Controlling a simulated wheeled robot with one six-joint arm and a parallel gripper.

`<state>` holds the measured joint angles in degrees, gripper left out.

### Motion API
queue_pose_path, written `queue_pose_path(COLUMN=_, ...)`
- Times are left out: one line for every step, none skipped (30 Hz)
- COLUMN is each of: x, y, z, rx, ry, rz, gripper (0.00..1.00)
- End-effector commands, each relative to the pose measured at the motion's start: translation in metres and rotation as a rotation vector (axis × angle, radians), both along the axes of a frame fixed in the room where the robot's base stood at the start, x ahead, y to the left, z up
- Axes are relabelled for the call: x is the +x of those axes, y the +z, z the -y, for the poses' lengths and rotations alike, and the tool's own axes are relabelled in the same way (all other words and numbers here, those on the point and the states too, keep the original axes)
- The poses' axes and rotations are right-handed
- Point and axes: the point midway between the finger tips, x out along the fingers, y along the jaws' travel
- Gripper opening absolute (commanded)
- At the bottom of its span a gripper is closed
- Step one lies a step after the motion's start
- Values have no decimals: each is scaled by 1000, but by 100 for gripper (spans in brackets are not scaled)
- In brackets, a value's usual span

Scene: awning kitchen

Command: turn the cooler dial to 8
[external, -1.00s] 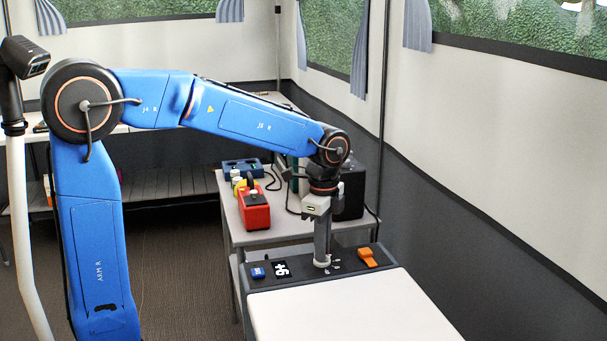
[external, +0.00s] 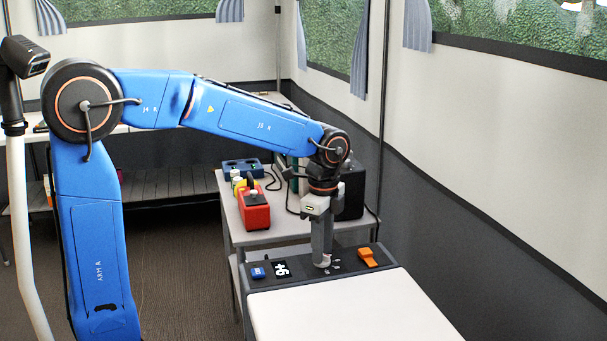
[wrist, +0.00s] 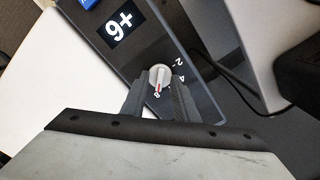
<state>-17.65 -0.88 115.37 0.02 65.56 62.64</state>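The cooler (external: 365,310) has a pale lid and a dark control strip along its back edge. Its dial (wrist: 158,76) is a round light knob with a red pointer mark, toward the 8 printed beside it in the wrist view. A black display (wrist: 119,24) with white characters sits on the strip; it looks like "+6" in the external view (external: 281,270). My gripper (external: 322,262) points straight down onto the strip. In the wrist view its two fingers (wrist: 160,80) lie close against both sides of the dial. The knob's lower part is partly hidden.
A blue block (external: 258,272) and an orange latch-like piece (external: 368,257) are on the strip. Behind stands a grey table with a red box (external: 254,212), a blue box (external: 242,168) and a black box (external: 350,190). The tent wall is close on the right.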

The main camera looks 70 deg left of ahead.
Motion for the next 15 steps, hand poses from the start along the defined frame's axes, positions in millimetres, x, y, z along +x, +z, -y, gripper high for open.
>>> queue_pose_path(x=0, y=2, z=0, rx=0, ry=0, rz=1, gripper=27)
queue_pose_path(x=0, y=3, z=0, rx=0, ry=0, rz=1, gripper=27)
queue_pose_path(x=1, y=6, z=0, rx=1, ry=0, rz=2, gripper=27)
queue_pose_path(x=1, y=9, z=0, rx=1, ry=0, rz=2, gripper=27)
queue_pose_path(x=1, y=13, z=0, rx=1, ry=0, rz=2, gripper=27)
queue_pose_path(x=1, y=19, z=0, rx=1, ry=0, rz=2, gripper=27)
queue_pose_path(x=1, y=24, z=0, rx=1, ry=0, rz=4, gripper=27)
queue_pose_path(x=1, y=29, z=0, rx=1, ry=0, rz=4, gripper=27)
queue_pose_path(x=1, y=37, z=0, rx=1, ry=0, rz=4, gripper=27)
queue_pose_path(x=1, y=43, z=0, rx=1, ry=0, rz=4, gripper=27)
queue_pose_path(x=1, y=49, z=0, rx=1, ry=0, rz=4, gripper=27)
queue_pose_path(x=1, y=57, z=0, rx=1, ry=0, rz=4, gripper=27)
queue_pose_path(x=1, y=63, z=0, rx=1, ry=0, rz=4, gripper=27)
queue_pose_path(x=1, y=69, z=0, rx=1, ry=0, rz=4, gripper=27)
queue_pose_path(x=1, y=77, z=0, rx=1, ry=0, rz=4, gripper=27)
